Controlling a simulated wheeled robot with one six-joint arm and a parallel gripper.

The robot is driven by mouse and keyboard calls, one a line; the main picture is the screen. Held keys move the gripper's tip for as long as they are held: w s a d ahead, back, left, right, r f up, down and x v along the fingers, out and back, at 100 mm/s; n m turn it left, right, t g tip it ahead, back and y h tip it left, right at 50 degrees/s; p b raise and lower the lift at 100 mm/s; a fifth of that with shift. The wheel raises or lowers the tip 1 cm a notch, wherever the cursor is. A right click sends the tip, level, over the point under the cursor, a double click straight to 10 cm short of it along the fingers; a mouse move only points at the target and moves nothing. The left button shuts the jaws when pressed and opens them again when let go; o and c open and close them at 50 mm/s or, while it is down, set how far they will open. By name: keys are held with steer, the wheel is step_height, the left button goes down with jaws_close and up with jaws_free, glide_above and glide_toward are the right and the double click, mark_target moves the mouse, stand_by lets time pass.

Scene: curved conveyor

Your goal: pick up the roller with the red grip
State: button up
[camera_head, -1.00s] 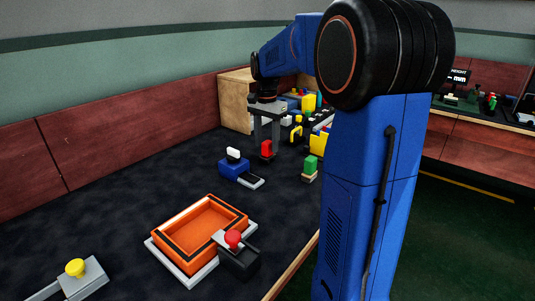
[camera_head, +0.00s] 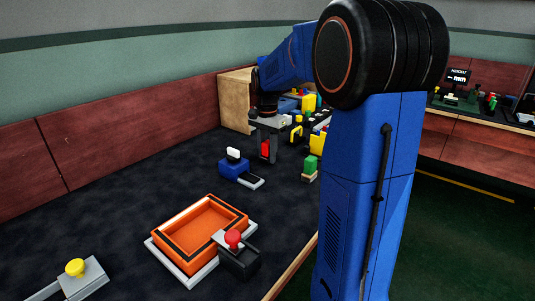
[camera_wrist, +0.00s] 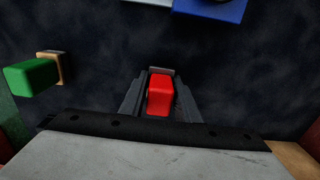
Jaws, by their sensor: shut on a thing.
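The roller with the red grip (camera_head: 265,148) stands on the dark surface, and its red grip also shows in the wrist view (camera_wrist: 160,94). My gripper (camera_head: 265,154) points down around it, and in the wrist view my two fingers (camera_wrist: 160,98) lie against the left and right sides of the red grip. My gripper is shut on it. The lower part of the roller is mostly hidden by the fingers and the grip.
A blue block with a white knob (camera_head: 234,168) stands near the roller. A green-topped block (camera_head: 310,166) is to the right. An orange tray (camera_head: 205,222) is in front, with a red-knobbed device (camera_head: 236,252). Several coloured things crowd behind my gripper.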

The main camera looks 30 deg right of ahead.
step_height(320, 180, up, 10)
stand_by(0.6)
steer(key=o, duration=0.5)
steer(key=c, duration=0.3)
